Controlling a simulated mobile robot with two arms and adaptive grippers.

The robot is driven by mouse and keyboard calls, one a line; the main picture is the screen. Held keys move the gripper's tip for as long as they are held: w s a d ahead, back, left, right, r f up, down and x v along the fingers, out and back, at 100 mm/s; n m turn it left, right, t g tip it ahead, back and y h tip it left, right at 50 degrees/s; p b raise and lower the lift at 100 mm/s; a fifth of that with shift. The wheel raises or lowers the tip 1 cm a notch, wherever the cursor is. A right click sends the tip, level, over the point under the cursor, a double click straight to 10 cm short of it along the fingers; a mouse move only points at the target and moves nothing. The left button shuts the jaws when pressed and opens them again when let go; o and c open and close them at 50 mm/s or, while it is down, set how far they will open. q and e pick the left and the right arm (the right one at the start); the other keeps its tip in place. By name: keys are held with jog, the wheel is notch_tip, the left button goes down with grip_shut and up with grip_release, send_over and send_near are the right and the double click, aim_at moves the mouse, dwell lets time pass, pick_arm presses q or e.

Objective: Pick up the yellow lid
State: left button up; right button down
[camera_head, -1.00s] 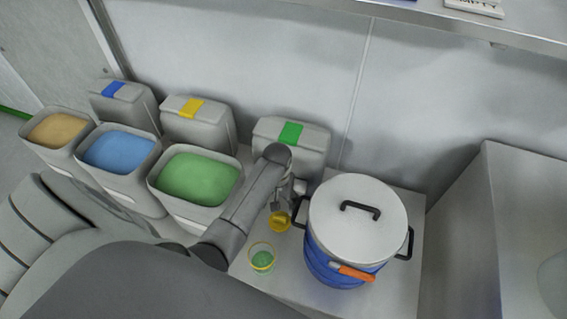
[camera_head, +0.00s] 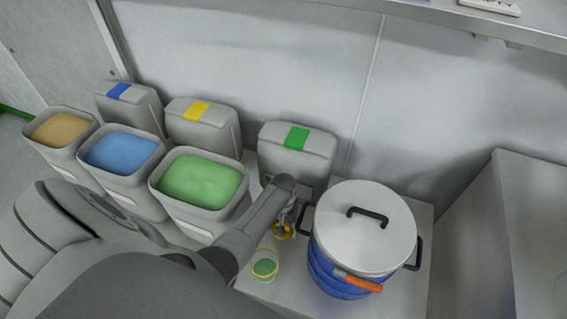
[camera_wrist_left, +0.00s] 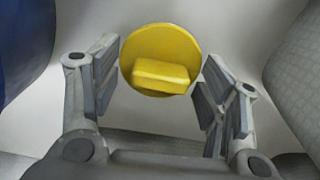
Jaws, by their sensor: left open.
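The yellow lid (camera_head: 283,231) lies on the grey bench top (camera_head: 405,290), between the blue pot and the small cup. In the left wrist view the lid (camera_wrist_left: 160,60) is a round disc with a raised block-shaped grip. My left gripper (camera_wrist_left: 160,88) is open, with one finger on each side of the lid and a gap on both sides. In the head view my left gripper (camera_head: 287,212) is over the lid and partly hidden by my forearm. My right gripper is not in view.
A blue pot (camera_head: 340,278) with a white lid (camera_head: 385,232) and black handles stands close to the right of the lid. A small clear cup (camera_head: 264,267) with green contents stands in front. Bins with green (camera_head: 200,181), blue (camera_head: 122,152) and tan contents stand left.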

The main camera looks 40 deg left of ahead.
pick_arm(q)
jog(key=shift+c, duration=0.3)
jog(key=c, duration=0.9)
jog(key=shift+r, duration=0.15)
